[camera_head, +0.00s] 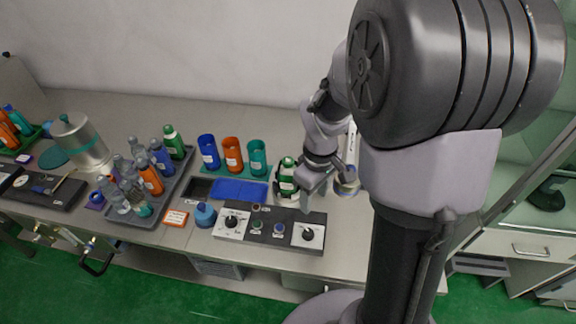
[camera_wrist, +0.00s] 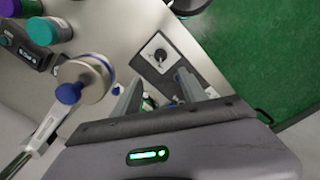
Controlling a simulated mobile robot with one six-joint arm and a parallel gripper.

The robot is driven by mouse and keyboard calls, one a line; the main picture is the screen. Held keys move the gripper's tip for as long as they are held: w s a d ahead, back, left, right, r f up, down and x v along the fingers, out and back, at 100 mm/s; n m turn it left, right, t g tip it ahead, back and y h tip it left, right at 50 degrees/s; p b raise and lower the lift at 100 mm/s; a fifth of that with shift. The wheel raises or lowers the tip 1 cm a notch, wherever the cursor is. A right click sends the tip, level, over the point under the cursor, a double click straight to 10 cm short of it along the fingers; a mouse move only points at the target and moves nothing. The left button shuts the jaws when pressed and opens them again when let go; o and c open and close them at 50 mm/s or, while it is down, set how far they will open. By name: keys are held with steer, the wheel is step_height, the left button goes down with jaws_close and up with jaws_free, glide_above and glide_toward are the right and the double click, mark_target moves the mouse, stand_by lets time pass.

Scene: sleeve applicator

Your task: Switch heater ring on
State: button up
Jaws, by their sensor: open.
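A control panel (camera_head: 268,230) lies near the table's front edge, with a left dial (camera_head: 232,222), a right dial (camera_head: 308,234) and small buttons between them. In the wrist view one dial (camera_wrist: 158,54) shows on its white plate. My gripper (camera_head: 316,190) is open above and behind the panel's right part, apart from the dials; its two fingers (camera_wrist: 160,88) show in the wrist view. A green bottle (camera_head: 287,177) stands left of my gripper in a round holder. Which part is the heater ring I cannot tell; labels are too small to read.
A metal round head with a blue knob (camera_wrist: 86,80) on a white arm is close beside my gripper. Blue, orange and teal cups (camera_head: 232,153) stand behind a blue pad (camera_head: 240,190). A tray (camera_head: 122,216) of bottles is at left.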

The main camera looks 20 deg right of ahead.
mark_target(308, 232)
steer(key=f+b, duration=0.3)
steer(key=f, duration=0.5)
steer(key=f+b, duration=0.3)
steer(key=f, duration=0.6)
steer(key=shift+w+a+f+b, duration=0.15)
steer(key=shift+w+b, duration=0.05)
steer(key=shift+b, duration=0.15)
steer(key=shift+c, duration=0.2)
jaws_close()
